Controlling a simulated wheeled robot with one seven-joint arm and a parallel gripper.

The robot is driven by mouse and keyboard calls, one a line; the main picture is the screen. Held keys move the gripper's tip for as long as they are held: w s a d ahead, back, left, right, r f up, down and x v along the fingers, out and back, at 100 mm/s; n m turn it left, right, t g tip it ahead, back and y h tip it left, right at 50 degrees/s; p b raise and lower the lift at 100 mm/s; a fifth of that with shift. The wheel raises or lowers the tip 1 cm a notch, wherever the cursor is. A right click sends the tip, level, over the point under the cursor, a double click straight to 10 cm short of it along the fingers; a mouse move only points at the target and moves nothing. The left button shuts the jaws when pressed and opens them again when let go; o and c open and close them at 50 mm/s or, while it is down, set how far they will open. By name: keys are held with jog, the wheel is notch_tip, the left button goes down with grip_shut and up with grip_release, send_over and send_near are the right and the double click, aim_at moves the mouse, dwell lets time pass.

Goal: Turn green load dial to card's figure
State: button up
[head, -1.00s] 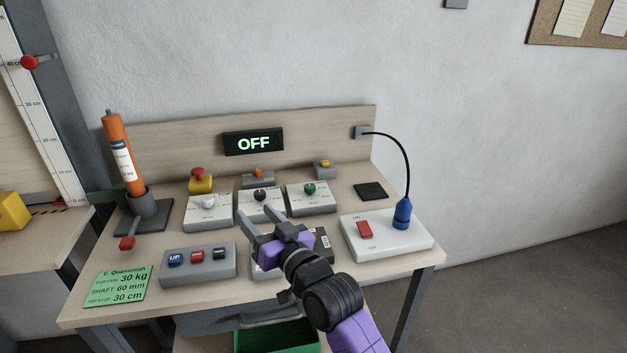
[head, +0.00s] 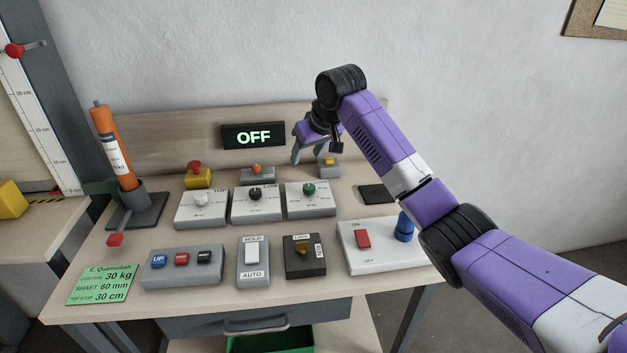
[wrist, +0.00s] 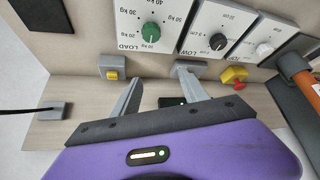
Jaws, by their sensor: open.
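The green load dial (head: 308,188) sits on the right one of three grey boxes with white faces at the back of the bench. In the wrist view the dial (wrist: 150,28) is at the top, with kg figures around it and LOAD beside it; I cannot tell where its pointer stands. The green card (head: 103,285) lies at the bench's front left and reads curtain 30 kg, shaft 60 mm, top stop 30 cm. My gripper (head: 303,150) is open and empty, above the back of the bench behind the dial, apart from it.
A black dial (head: 255,194) and a white dial (head: 201,199) stand left of the green one. A yellow button (head: 328,162) and a red mushroom button (head: 195,167) sit behind. The display (head: 253,136) reads OFF. A red switch (head: 363,239) is at the right.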

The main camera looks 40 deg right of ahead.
aim_at(309, 186)
jog(key=shift+g, duration=0.9)
jog(key=f, duration=0.9)
jog(key=shift+s+d+f, duration=0.15)
jog(key=shift+s+f, duration=0.1)
jog(key=shift+f, duration=0.15)
grip_shut()
